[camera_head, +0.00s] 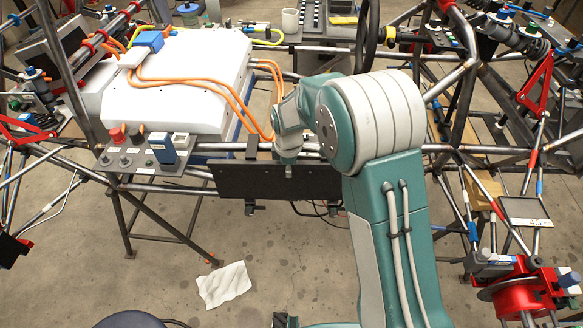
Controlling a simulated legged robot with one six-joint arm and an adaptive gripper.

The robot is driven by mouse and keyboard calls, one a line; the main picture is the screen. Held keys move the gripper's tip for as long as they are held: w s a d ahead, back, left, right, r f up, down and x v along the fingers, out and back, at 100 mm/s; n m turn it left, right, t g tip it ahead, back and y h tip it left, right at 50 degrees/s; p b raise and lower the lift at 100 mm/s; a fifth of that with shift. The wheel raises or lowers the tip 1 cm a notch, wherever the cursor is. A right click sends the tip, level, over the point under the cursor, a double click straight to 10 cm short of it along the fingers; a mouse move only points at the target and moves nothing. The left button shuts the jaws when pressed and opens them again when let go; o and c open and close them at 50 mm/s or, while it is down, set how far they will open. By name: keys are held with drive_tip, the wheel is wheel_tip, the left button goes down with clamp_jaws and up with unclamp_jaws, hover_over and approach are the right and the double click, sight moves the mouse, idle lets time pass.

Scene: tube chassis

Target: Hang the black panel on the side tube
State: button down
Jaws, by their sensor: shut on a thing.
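The black panel (235,181) is a wide, flat dark board, held roughly upright and level in front of the chassis's near side. A dark strip rises behind its top left, and small dark brackets show below its bottom edge. The side tube (190,190) is a grey metal tube running across the near side; the panel hides part of it. My gripper (289,170) is at the panel's upper edge, right of its middle, and is shut on it. The fingertips are hardly visible. I cannot tell whether the panel touches or hooks over the tube.
A white battery box (180,85) with orange cables lies behind the panel. A control plate with buttons (145,155) sits left of it. A steering wheel (367,35) is behind my arm. A white cloth (224,284) lies on open floor below.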

drive_tip(key=c, duration=0.6)
unclamp_jaws()
drive_tip(key=shift+a, duration=0.35)
drive_tip(key=shift+c, duration=0.2)
drive_tip(key=r, duration=0.8)
drive_tip(key=d+r, duration=0.1)
drive_tip(key=r, duration=0.3)
drive_tip(key=shift+s, duration=0.1)
drive_tip(key=shift+s+d+r, duration=0.1)
drive_tip(key=shift+r, duration=0.15)
drive_tip(key=s+d+r+m+t, duration=0.2)
drive_tip(key=s+d+r+m, duration=0.7)
drive_tip(key=s+d+r, duration=0.2)
drive_tip(key=s+d+m+t, duration=0.1)
drive_tip(key=s+d+m, duration=0.2)
drive_tip(key=s, duration=0.5)
drive_tip(key=s+d+m+t, duration=0.2)
drive_tip(key=s+d+m, duration=0.1)
drive_tip(key=s+m, duration=0.3)
drive_tip(key=shift+s+d+r, duration=0.25)
drive_tip(key=shift+s+r, duration=0.1)
drive_tip(key=shift+s, duration=0.55)
